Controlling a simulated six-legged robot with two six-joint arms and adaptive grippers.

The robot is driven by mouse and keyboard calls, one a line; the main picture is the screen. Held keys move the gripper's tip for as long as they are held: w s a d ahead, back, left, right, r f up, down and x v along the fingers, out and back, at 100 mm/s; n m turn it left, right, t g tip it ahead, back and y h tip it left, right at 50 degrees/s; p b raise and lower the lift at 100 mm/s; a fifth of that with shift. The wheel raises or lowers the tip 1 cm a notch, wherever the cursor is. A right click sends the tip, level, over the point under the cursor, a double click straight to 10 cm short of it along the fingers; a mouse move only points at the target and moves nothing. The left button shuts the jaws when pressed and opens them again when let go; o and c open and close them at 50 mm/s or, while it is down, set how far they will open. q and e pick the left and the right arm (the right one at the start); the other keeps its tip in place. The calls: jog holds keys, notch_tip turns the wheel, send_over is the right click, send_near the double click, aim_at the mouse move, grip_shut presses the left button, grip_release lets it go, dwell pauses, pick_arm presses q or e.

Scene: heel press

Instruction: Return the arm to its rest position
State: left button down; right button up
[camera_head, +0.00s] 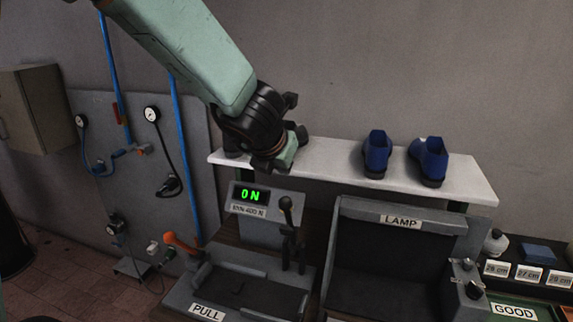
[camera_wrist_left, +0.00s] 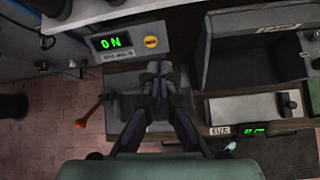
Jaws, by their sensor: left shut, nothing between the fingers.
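My left arm (camera_head: 185,50) comes in from the top left of the head view, above the bench. Its gripper (camera_head: 284,155) hangs in front of the white shelf, above the press display. In the left wrist view the gripper (camera_wrist_left: 158,72) points at the bench with its fingertips together and nothing between them. The display (camera_head: 249,194) reads 0 N. My right gripper is not in view.
Blue shoes (camera_head: 377,152) stand on the white shelf (camera_head: 460,182). A dark lamp box (camera_head: 400,250) is right of the press. Size cards (camera_head: 528,273) and a GOOD label (camera_head: 514,311) lie farther right. Gauges and blue pipes are on the grey panel (camera_head: 90,180) at left.

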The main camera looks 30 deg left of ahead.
pick_arm(q)
jog(key=s+f+m+g, duration=0.1)
jog(key=s+f+m, duration=0.45)
jog(key=f, duration=0.25)
jog(key=s+d+f+m+g, duration=0.1)
jog(key=s+f+m+g, duration=0.1)
jog(key=s+f+m, duration=0.4)
jog(key=s+f+m+g, duration=0.1)
jog(key=s+f+m, duration=0.1)
jog(key=f+m, duration=0.7)
jog(key=s+d+f+m+g+h, duration=0.1)
jog(key=s+d+f+m+g, duration=0.1)
jog(key=s+f+m, duration=0.45)
jog(key=s+d+f+m+g+h, duration=0.1)
jog(key=s+d+f+m, duration=0.25)
jog(key=s, duration=0.65)
jog(key=s+d+f+m+g+h, duration=0.1)
jog(key=s+d+f+m+g, duration=0.1)
jog(key=s+f+m, duration=0.5)
notch_tip(320, 180, down, 22)
jog(key=n+b, duration=0.1)
jog(key=b, duration=2.4)
jog(key=shift+s+a+f+y, duration=0.2)
jog(key=shift+s+y, duration=0.1)
jog(key=shift+s, duration=0.1)
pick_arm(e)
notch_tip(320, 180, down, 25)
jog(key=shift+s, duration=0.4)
